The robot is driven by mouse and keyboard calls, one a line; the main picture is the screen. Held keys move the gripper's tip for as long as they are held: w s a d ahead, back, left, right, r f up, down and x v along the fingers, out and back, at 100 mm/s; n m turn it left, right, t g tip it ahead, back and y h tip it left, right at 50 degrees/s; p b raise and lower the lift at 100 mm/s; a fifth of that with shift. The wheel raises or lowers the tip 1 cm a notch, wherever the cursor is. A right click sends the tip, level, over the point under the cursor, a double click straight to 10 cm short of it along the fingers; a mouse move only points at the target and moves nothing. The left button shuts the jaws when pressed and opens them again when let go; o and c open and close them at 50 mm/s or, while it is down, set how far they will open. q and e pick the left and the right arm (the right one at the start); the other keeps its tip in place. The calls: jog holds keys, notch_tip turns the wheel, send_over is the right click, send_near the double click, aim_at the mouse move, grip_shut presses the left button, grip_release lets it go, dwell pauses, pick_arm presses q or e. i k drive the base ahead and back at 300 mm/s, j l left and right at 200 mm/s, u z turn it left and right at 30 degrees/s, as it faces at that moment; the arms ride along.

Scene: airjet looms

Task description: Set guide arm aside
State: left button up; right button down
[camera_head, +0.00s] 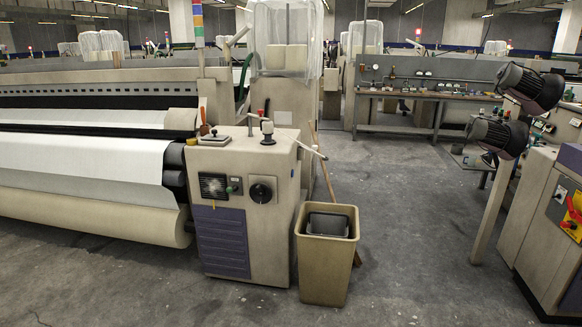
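Neither of my grippers shows in the head view. No part is clearly recognisable as a loose guide arm. A thin light bar (312,151) sticks out at the upper right corner of the beige control cabinet (243,205); I cannot tell whether it is the guide arm. On the cabinet's top are a flat metal piece with a dark knob (214,138), a small light fitting with a dark base (267,131) and a wooden-handled tool (203,120).
A tan bin (325,266) with a dark object inside stands by the cabinet. A wooden pole (323,165) leans behind it. The loom's white cloth (85,165) fills the left. A workbench (425,97) stands behind, a grey machine (545,220) at right. The floor (415,235) between is clear.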

aim_at(315, 147)
jog(key=i, duration=2.95)
jog(key=u, duration=0.15)
